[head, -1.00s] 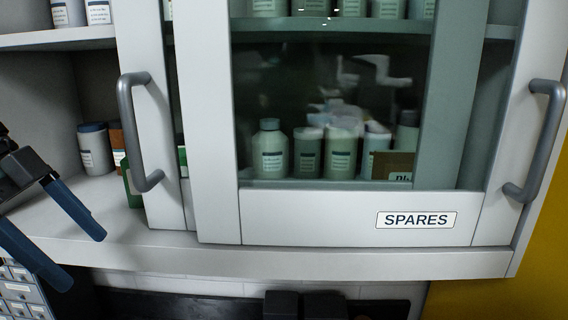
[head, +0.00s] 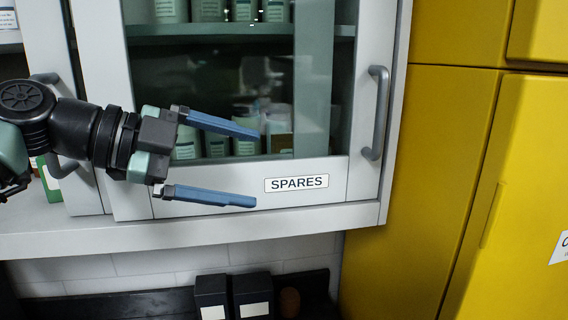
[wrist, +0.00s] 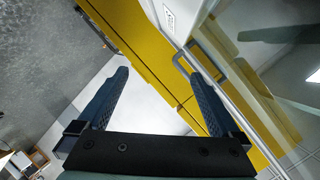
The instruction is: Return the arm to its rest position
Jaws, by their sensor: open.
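My gripper (head: 257,168) is open and empty in the head view. Its two blue fingers point to the right, in front of the glass door of the SPARES cabinet (head: 225,207). In the wrist view, the two fingers (wrist: 162,82) are spread apart with nothing between them. My arm comes in from the left edge of the head view and covers part of the cabinet's left handle.
The cabinet's right handle (head: 376,113) is right of my fingers. Yellow cabinets (head: 430,150) stand farther right. Bottles (head: 187,143) show behind the glass. Dark boxes (head: 252,295) stand below the cabinet. A green box (head: 50,178) is at the left.

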